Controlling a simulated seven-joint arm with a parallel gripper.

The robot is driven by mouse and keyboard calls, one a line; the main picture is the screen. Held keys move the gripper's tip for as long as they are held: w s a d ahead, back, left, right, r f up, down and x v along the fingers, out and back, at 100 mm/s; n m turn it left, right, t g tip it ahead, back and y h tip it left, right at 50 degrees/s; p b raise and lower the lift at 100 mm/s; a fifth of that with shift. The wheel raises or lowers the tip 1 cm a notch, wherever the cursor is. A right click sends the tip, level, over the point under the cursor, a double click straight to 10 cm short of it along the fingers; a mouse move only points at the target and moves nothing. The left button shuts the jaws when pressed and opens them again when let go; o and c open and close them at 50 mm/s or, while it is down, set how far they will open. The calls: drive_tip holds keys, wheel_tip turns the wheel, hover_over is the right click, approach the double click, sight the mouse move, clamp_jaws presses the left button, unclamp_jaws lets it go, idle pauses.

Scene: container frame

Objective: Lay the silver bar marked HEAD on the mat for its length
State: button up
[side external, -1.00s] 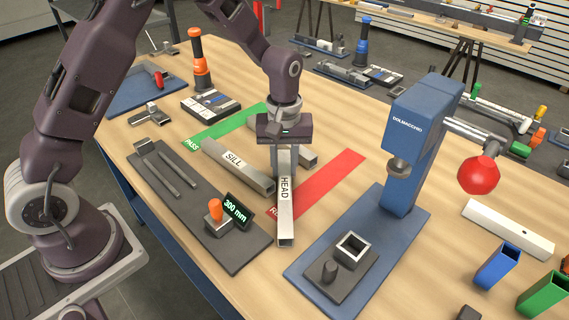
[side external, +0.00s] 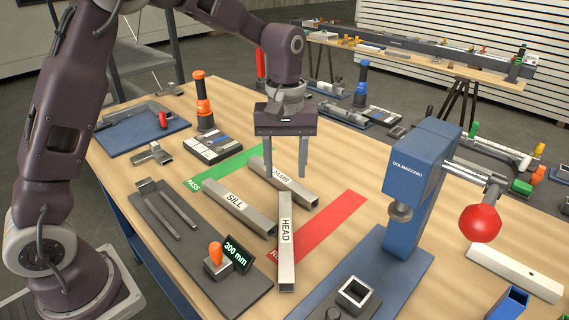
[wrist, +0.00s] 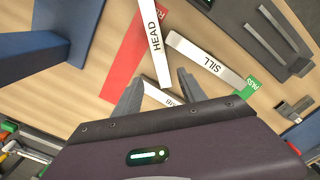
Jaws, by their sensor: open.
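The silver bar marked HEAD (side external: 286,262) lies on the table across the lettered end of the red strip mat (side external: 335,218). HEAD also shows in the wrist view (wrist: 155,45). The green strip mat marked PASS (side external: 215,174) lies further back. A silver bar marked SILL (side external: 240,207) touches or nears this green strip. A third silver bar, seemingly marked JAMB (side external: 302,196), lies behind HEAD. My gripper (side external: 286,166) is open and empty, with its fingers above JAMB. In the wrist view JAMB shows between the fingertips (wrist: 159,90).
A blue press (side external: 411,190) with a red ball handle stands on a blue base at the right. An orange-topped tool (side external: 203,100) stands behind the green strip.

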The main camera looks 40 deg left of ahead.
drive_tip(key=s+a+r+m+t, duration=0.15)
drive_tip(key=s+r+m, duration=0.25)
drive_tip(key=s+r, duration=0.65)
drive_tip(key=s+f+m+t, duration=0.1)
drive_tip(key=s+m+t, duration=0.3)
drive_tip(key=s, duration=1.1)
drive_tip(key=shift+s+a+m, duration=0.15)
drive_tip(key=shift+a+m, duration=0.1)
drive_tip(key=shift+m, duration=0.25)
